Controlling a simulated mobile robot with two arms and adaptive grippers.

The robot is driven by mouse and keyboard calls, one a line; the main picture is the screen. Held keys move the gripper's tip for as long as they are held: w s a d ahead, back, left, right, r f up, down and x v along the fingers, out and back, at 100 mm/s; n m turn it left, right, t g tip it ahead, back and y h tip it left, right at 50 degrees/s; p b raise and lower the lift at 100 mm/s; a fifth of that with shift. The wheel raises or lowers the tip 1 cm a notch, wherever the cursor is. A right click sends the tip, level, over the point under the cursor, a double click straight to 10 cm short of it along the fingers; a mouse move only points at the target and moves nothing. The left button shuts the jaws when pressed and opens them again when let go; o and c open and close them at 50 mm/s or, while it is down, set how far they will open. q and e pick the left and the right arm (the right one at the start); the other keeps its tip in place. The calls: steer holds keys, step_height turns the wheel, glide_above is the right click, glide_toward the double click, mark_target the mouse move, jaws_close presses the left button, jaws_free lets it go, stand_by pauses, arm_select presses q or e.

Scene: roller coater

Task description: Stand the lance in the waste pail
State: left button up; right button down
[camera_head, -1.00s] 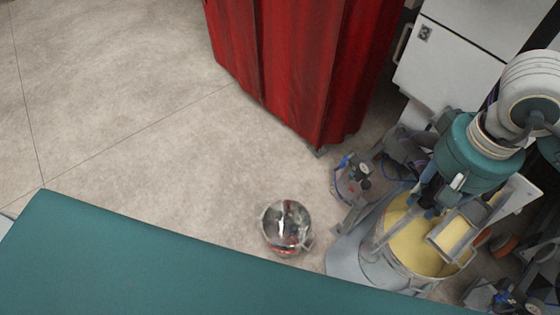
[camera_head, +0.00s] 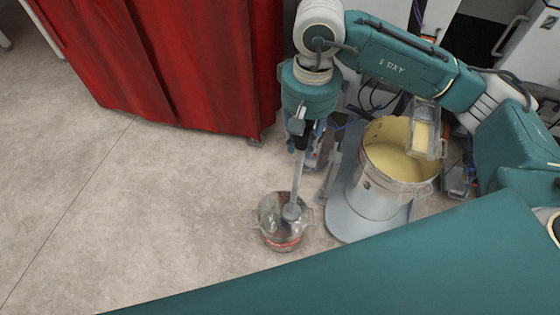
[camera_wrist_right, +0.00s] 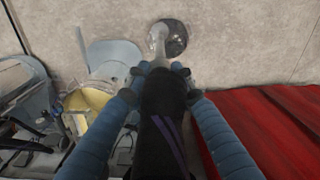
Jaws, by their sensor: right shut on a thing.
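The waste pail (camera_head: 271,238) is a small shiny metal pail on the floor near the middle of the head view. My right gripper (camera_head: 303,138) is above it, shut on the upper part of the lance (camera_head: 297,178), a thin grey rod with a wider lower end. The lance hangs nearly upright, its lower end over the pail's mouth. I cannot tell how deep it reaches. In the right wrist view the blue fingers (camera_wrist_right: 160,75) close around the shaft, and the lance (camera_wrist_right: 157,45) overlaps the pail (camera_wrist_right: 176,42). My left gripper is out of view.
A large metal pot (camera_head: 372,188) with yellow contents stands on a grey base to the right, a clear box (camera_head: 427,130) at its rim. A red curtain (camera_head: 180,70) hangs behind. The floor left of the pail is clear.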

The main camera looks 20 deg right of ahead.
arm_select(q)
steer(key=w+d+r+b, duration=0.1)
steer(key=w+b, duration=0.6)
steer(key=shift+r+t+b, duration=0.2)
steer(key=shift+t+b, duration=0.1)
steer(key=shift+b, duration=0.05)
arm_select(e)
steer(key=w+f, duration=0.4)
steer(key=f, duration=0.3)
steer(key=w+a+f+m, duration=0.1)
steer(key=w+f, duration=0.2)
steer(key=f, duration=0.4)
steer(key=shift+w+a+f, duration=0.2)
steer(key=shift+w+f, duration=0.15)
steer(key=shift+w, duration=0.05)
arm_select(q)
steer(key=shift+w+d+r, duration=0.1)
